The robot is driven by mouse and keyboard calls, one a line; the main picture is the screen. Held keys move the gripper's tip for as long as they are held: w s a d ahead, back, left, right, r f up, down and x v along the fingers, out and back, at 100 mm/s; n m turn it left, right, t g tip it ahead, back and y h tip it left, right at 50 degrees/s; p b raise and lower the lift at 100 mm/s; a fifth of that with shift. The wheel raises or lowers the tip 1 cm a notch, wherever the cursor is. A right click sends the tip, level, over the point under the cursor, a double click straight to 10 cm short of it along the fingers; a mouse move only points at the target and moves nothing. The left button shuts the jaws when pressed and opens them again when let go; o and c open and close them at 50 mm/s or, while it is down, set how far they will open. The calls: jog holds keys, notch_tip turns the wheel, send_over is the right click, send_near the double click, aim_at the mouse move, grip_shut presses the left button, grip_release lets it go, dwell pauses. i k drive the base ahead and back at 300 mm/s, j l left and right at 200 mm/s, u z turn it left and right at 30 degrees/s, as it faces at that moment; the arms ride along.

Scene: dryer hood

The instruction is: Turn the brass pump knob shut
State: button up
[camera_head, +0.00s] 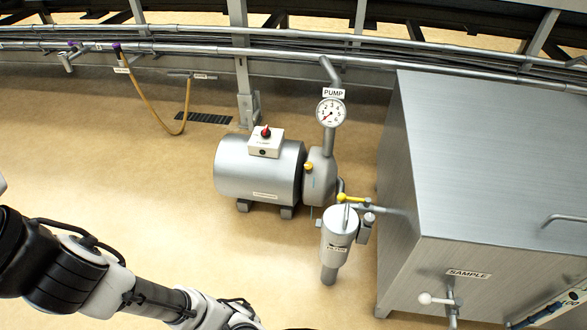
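A small brass-yellow knob (308,166) sits on the grey pump head (320,182), at the right end of the silver motor cylinder (232,172). The pump stands on the floor in the middle of the view. The knob's turn position is too small to read. My arm enters from the lower left and runs out at the bottom edge, well below and left of the pump. My gripper's fingers are not in view. Nothing of mine touches the knob.
A white box with a red switch (266,132) tops the motor. A gauge (331,112) stands behind the knob. A yellow-handled valve (348,198) and filter canister (338,228) stand in front. A large steel cabinet (480,150) blocks the right. Floor at left is mostly clear.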

aim_at(308, 166)
jog(key=i+j+z, duration=0.1)
jog(key=i+j, duration=0.15)
jog(key=i, duration=0.2)
jog(key=i+j+z, duration=0.15)
jog(key=i, duration=0.25)
jog(key=j, duration=0.15)
